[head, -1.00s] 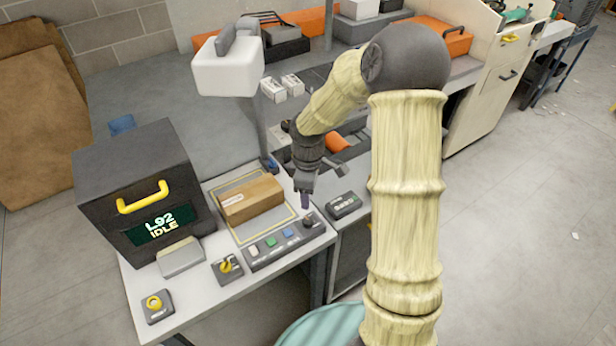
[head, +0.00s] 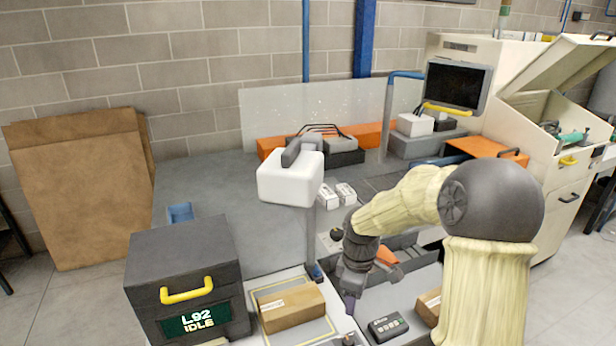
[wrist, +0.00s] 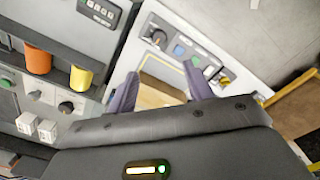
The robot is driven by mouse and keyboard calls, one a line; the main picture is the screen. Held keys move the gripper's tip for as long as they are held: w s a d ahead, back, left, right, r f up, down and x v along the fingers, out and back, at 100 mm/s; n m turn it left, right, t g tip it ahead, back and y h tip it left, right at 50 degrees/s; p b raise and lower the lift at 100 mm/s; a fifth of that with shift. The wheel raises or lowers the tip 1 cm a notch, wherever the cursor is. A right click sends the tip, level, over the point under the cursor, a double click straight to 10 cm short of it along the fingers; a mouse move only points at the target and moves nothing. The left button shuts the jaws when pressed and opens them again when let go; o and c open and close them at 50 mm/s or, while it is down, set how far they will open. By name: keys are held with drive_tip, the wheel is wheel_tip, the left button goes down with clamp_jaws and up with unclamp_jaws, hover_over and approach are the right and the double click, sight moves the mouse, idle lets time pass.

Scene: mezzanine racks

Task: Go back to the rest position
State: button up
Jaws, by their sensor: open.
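My gripper (head: 352,302) hangs above the right edge of the white bench, just right of a brown cardboard box (head: 292,306). The box lies inside a yellow outline on the bench. In the wrist view my gripper's two dark fingers (wrist: 158,92) are apart with nothing between them. The box (wrist: 160,92) shows beyond the fingers, partly hidden. My arm is bent at the elbow and reaches down to the left.
A dark machine reading "L92 IDLE" (head: 188,275) stands left of the box. A white device on a post (head: 291,180) rises behind the box. A small dark keypad (head: 385,326) lies right of my gripper. A monitor (head: 457,84) stands at the back right.

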drive_tip(key=s+r+m+t, duration=0.2)
drive_tip(key=s+m, duration=1)
drive_tip(key=s, duration=0.2)
drive_tip(key=shift+s+r+t, duration=0.15)
drive_tip(key=shift+s+t, duration=0.15)
drive_tip(key=shift+s, duration=0.05)
drive_tip(key=shift+d, duration=0.1)
idle(1.1)
